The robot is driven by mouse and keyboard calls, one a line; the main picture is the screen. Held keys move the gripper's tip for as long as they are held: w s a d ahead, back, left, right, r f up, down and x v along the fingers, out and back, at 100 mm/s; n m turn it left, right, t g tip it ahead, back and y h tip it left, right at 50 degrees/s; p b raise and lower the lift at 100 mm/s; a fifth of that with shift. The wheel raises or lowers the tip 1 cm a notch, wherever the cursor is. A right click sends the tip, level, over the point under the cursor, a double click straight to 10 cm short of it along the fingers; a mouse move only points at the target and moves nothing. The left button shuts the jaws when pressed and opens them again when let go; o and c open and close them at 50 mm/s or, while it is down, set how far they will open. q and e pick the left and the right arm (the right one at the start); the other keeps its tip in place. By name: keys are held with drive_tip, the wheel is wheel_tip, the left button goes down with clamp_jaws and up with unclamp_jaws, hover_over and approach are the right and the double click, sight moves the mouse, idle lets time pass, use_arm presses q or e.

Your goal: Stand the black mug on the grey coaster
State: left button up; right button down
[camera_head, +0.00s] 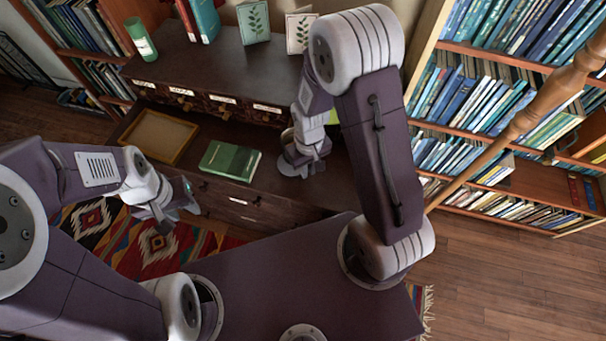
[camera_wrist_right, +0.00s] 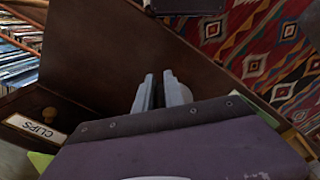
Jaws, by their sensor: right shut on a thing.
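My right gripper (camera_head: 303,168) is low over the brown desk surface, right of the green book. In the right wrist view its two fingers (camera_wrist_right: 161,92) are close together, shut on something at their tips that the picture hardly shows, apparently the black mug. The mug's shape is not clear in either view; the gripper and arm cover that spot. I cannot make out the grey coaster with certainty; a greyish patch shows around the right fingertips. My left gripper (camera_head: 178,217) hangs over the patterned rug, apart from the desk, its fingers spread and empty.
A green book (camera_head: 230,160) and a shallow wooden tray (camera_head: 158,136) lie on the desk's lower surface (camera_head: 205,133). Behind rises a row of labelled drawers (camera_head: 223,101). A green cylinder (camera_head: 140,40) and plant cards (camera_head: 253,22) stand on top. Bookshelves (camera_head: 500,100) stand right.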

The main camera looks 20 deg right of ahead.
drive_tip(key=shift+w+a+f, duration=0.4)
drive_tip(key=shift+w+a, duration=0.1)
wheel_tip(320, 180, down, 4)
drive_tip(key=shift+s+r+b, duration=0.1)
drive_tip(key=shift+b, duration=0.2)
drive_tip(key=c, duration=1.4)
unclamp_jaws()
drive_tip(key=shift+f, duration=0.25)
drive_tip(key=shift+c, duration=0.2)
